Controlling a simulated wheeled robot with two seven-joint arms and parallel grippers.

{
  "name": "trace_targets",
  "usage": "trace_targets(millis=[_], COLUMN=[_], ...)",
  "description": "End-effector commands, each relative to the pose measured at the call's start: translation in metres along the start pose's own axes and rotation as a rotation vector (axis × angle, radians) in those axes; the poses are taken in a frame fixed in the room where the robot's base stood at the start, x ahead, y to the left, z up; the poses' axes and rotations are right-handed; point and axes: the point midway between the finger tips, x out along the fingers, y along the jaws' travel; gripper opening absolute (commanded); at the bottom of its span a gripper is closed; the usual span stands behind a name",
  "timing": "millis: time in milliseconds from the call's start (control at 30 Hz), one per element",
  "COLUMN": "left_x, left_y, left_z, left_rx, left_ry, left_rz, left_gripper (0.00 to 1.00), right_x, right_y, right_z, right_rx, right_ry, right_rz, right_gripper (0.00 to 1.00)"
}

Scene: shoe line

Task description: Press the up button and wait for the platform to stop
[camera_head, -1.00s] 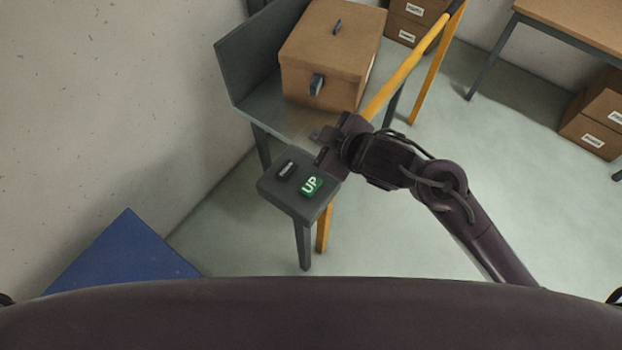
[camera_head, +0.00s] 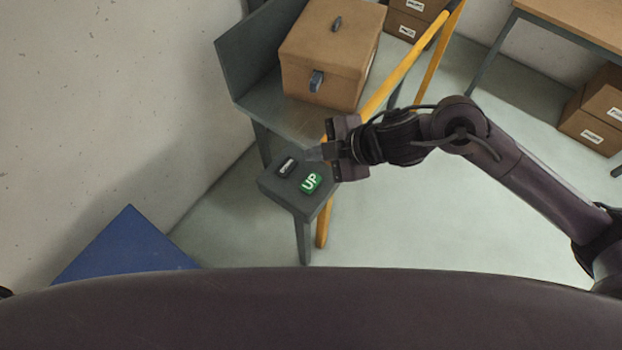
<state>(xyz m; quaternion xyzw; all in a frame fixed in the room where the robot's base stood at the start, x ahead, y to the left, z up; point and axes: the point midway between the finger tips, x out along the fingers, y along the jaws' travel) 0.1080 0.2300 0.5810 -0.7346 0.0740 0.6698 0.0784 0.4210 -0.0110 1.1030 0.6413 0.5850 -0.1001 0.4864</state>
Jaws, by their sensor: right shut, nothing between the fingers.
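The grey platform (camera_head: 266,108) stands behind the stand and carries a brown box (camera_head: 325,60) with dark handles. My left gripper is not in view.
A yellow rail (camera_head: 405,75) runs along the platform's right side, close to my right arm. A blue surface (camera_head: 125,255) is at lower left by the wall. Brown boxes (camera_head: 598,115) and a table (camera_head: 580,22) stand at right. The floor between is clear.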

Motion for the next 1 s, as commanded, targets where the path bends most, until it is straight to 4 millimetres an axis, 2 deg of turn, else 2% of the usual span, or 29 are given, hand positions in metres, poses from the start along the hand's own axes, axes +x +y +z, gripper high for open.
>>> trace_targets(millis=[167, 533, 733, 1000], left_x=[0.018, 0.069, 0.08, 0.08], left_y=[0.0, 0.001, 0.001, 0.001], left_z=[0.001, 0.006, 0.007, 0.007], left_rx=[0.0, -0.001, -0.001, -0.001], left_ry=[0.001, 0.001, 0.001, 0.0], left_rz=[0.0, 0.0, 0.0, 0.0], left_gripper=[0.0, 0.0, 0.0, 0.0], right_x=[0.012, 0.048, 0.059, 0.06], right_y=[-0.009, -0.035, -0.043, -0.043], right_z=[0.009, 0.035, 0.043, 0.043], right_rx=[0.0, 0.001, 0.002, 0.001], right_ry=[0.0, -0.001, 0.0, 0.0], right_rz=[0.0, 0.001, 0.001, 0.001], right_gripper=[0.0, 0.0, 0.0, 0.0])
